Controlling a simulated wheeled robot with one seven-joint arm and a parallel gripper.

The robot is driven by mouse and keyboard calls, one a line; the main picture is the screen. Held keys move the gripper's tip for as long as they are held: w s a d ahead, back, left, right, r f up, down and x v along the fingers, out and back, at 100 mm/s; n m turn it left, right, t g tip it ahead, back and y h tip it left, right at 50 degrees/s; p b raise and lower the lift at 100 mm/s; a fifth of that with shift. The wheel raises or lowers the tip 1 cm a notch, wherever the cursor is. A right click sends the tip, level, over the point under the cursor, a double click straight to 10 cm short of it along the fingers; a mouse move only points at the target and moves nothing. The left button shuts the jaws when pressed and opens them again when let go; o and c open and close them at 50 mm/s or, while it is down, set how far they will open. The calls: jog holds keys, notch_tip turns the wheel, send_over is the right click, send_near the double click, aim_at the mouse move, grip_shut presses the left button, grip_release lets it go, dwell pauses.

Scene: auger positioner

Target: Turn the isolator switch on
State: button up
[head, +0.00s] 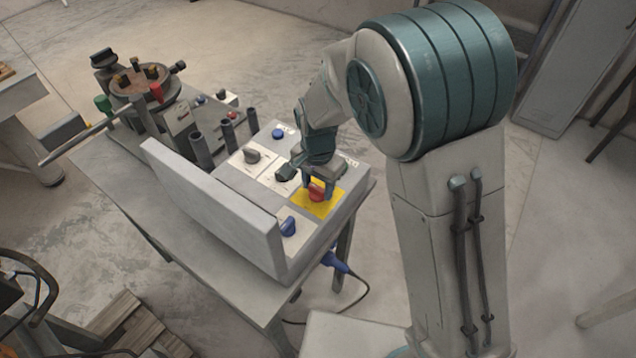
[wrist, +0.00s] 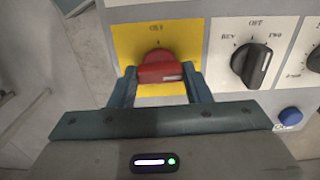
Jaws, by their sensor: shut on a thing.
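The isolator switch is a red rotary knob (wrist: 160,70) on a yellow plate (wrist: 128,40) of the control box. In the head view the red knob (head: 317,190) sits near the box's right end, on the yellow plate (head: 326,207). My gripper (wrist: 160,85) is shut on the red knob, with one finger at each side of it. The knob's grip bar lies roughly crosswise in the wrist view. The lettering above the knob is too small to read surely. In the head view my gripper (head: 318,182) comes down over the knob from above.
A black selector knob (wrist: 252,65) is beside the yellow plate, and a blue button (wrist: 290,115) is at the panel's edge. An upright grey panel (head: 210,205) stands along the box's near side. A positioner with a round table (head: 138,82) stands at the bench's far left.

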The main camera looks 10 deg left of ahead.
aim_at(318, 187)
dwell(0.4)
jog(key=o, duration=1)
notch_tip(318, 187, up, 14)
jog(key=shift+b, duration=0.45)
